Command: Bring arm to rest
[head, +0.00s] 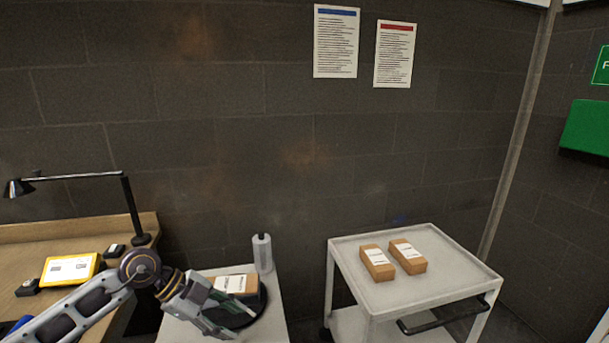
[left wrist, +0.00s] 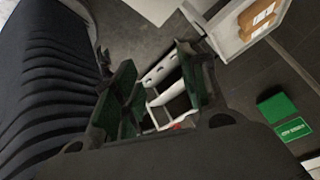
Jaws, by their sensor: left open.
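My left arm comes in from the lower left in the head view. Its gripper (head: 240,322) is open, and its fingers reach in front of a brown box (head: 236,283) with a white label. A white slotted structure shows beyond the gap. My right gripper is in neither view.
A white cart (head: 345,243) at right carries two brown boxes (head: 392,259). A wooden bench (head: 30,238) at left holds a black lamp (head: 130,205) and a yellow-framed item (head: 70,268). A dark block wall closes the back.

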